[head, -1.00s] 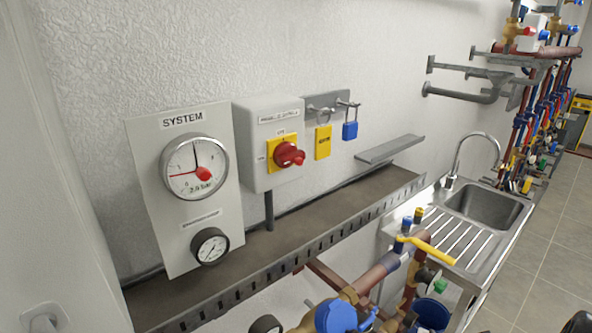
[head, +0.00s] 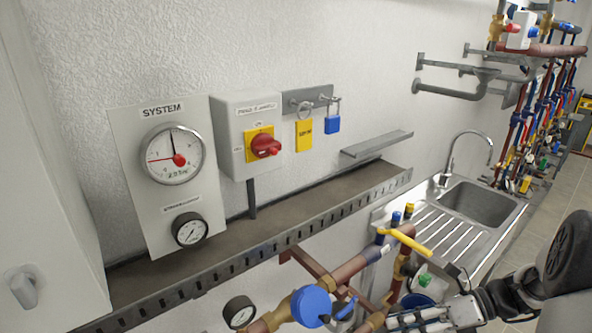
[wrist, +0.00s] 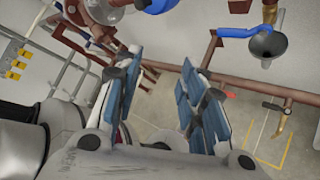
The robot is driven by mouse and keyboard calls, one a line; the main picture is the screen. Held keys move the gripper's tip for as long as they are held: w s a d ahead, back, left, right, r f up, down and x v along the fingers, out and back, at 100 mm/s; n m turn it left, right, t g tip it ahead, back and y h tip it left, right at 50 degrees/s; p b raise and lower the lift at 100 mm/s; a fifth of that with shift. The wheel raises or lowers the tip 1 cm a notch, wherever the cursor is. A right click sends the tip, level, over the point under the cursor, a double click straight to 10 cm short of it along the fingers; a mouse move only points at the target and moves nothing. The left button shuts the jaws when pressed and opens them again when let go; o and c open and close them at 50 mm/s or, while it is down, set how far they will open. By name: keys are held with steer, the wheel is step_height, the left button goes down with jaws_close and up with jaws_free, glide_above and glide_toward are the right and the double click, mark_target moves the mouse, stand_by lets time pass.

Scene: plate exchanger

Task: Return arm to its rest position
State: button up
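My gripper (head: 400,319) shows at the bottom right of the head view, partly cut off by the lower edge. It is beside the copper pipes and below the yellow-handled valve (head: 409,243). In the wrist view my gripper (wrist: 160,95) has its two blue-padded fingers spread wide apart, with nothing between them. The floor and pipes show through the gap. I cannot tell whether the gripper touches the pipework in the head view.
A shelf (head: 235,238) runs along the wall under the SYSTEM gauge panel (head: 168,180) and red rotary switch (head: 265,146). A blue padlock (head: 333,124) and yellow tag (head: 304,136) hang beside them. A sink (head: 478,205) stands right. A blue-capped valve (head: 311,306) is near my gripper.

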steer(key=s+a+r+n+t+h, duration=0.1)
steer(key=s+r+n+h, duration=0.3)
steer(key=n, duration=0.5)
steer(key=s+a+r+n+t+h, duration=0.1)
steer(key=s+a+r+n+h, duration=0.3)
steer(key=s+n, duration=0.4)
steer(key=s+a+r+n+t+h, duration=0.1)
steer(key=s+a+r+n+h, duration=0.2)
steer(key=n, duration=0.8)
steer(key=s+r+h, duration=0.1)
steer(key=s+r, duration=0.1)
steer(key=s, duration=0.1)
steer(key=shift+s+a+r+n+t+h, duration=0.2)
steer(key=shift+s+r+n+t+h, duration=0.1)
steer(key=shift+s+r+n+t, duration=0.1)
